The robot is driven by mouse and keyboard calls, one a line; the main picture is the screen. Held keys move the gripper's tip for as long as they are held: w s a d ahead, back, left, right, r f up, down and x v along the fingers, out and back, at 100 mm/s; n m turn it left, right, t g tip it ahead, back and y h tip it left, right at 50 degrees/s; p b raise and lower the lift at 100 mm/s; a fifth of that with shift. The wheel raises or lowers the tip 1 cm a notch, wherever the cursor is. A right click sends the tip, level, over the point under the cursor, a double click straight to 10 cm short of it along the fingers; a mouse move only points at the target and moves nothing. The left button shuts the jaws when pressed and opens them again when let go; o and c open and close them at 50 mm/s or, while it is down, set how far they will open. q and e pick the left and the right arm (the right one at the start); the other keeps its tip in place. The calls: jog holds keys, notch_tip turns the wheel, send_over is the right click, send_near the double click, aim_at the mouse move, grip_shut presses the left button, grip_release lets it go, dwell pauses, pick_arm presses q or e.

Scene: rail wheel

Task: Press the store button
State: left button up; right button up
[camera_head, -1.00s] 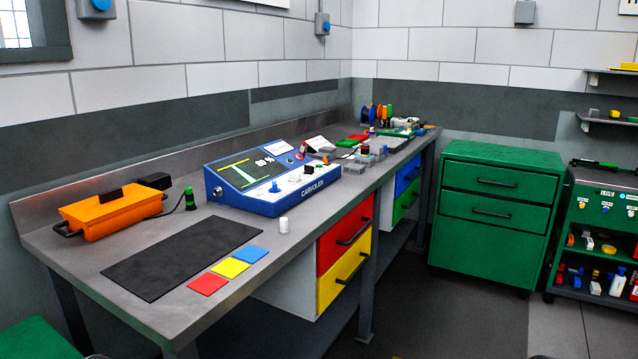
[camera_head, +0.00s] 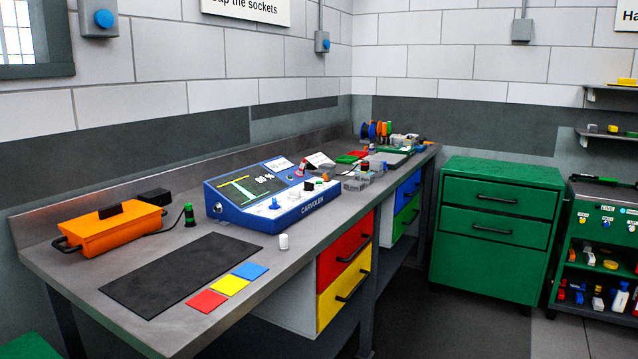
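The lettering on these controls is too small to read, so I cannot tell which is the store button. A red knob (camera_head: 299,172) sits near the panel's upper right. Neither of my grippers shows in the head view.
An orange case (camera_head: 108,230), a black mat (camera_head: 180,274) and red, yellow and blue squares (camera_head: 229,285) lie on the bench. A small white cylinder (camera_head: 284,241) stands before the console. Green drawers (camera_head: 495,230) stand right; dark floor lies between.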

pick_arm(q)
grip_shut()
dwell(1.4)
